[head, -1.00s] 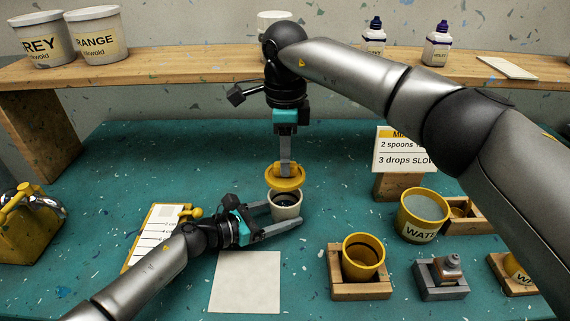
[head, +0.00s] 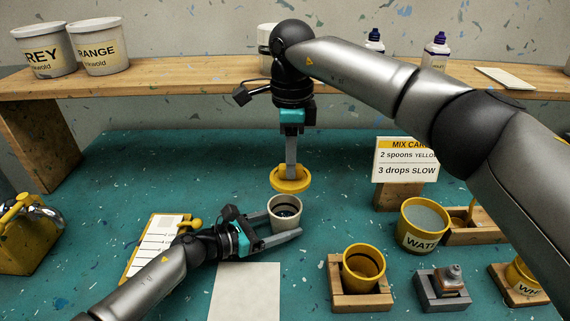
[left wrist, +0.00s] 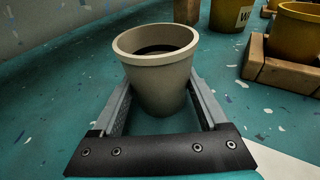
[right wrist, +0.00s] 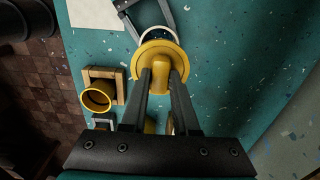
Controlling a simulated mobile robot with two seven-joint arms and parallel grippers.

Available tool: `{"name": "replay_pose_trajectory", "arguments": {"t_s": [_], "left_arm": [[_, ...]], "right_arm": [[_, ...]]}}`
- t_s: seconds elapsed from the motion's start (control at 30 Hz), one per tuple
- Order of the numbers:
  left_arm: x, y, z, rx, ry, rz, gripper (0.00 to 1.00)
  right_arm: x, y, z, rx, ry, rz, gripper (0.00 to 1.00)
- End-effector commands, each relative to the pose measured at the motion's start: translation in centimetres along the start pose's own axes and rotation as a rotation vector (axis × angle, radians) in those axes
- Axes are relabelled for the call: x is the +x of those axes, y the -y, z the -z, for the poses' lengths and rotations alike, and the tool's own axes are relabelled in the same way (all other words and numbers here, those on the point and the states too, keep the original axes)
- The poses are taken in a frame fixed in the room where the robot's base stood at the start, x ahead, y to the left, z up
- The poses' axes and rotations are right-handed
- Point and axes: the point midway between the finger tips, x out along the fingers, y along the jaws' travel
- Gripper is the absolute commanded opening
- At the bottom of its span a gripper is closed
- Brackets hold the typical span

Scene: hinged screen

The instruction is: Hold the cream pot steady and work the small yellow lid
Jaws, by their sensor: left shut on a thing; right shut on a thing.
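The cream pot (head: 285,219) stands upright on the teal table with its mouth open and dark contents inside. My left gripper (head: 287,233) is shut around the pot's sides; the left wrist view shows the pot (left wrist: 160,85) between both fingers. The small yellow lid (head: 290,181) is held by its knob in my right gripper (head: 291,166), above and apart from the pot's rim. In the right wrist view the lid (right wrist: 143,58) covers most of the pot, and the fingers pinch its knob.
A yellow cup (head: 364,262) sits in a wooden holder at right, with a yellow water pot (head: 424,224) behind it. A small bottle stand (head: 443,286) and the mix card (head: 405,160) are also right. White paper (head: 246,292) lies in front of the pot.

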Motion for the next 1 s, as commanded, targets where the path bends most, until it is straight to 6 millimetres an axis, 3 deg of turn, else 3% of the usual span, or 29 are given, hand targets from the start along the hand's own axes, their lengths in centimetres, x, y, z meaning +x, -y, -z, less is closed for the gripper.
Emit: {"name": "replay_pose_trajectory", "arguments": {"t_s": [0.5, 0.87, 0.9, 1.0], "left_arm": [[0.0, 0.0, 0.1, 0.001, -0.002, -0.001, 0.0], [0.0, 0.0, 0.1, 0.001, -0.002, -0.001, 0.0], [0.0, 0.0, 0.1, 0.001, -0.002, -0.001, 0.82], [0.0, 0.0, 0.1, 0.0, -0.001, 0.0, 0.93]], "right_arm": [[-4.4, 0.8, 4.3, 0.002, 0.001, 0.001, 0.0], [-4.9, 0.8, 4.8, -0.001, 0.0, -0.001, 0.0], [-4.9, 0.8, 4.8, -0.001, 0.0, -0.001, 0.0], [-4.9, 0.8, 4.8, 0.0, 0.0, -0.001, 0.0]]}}
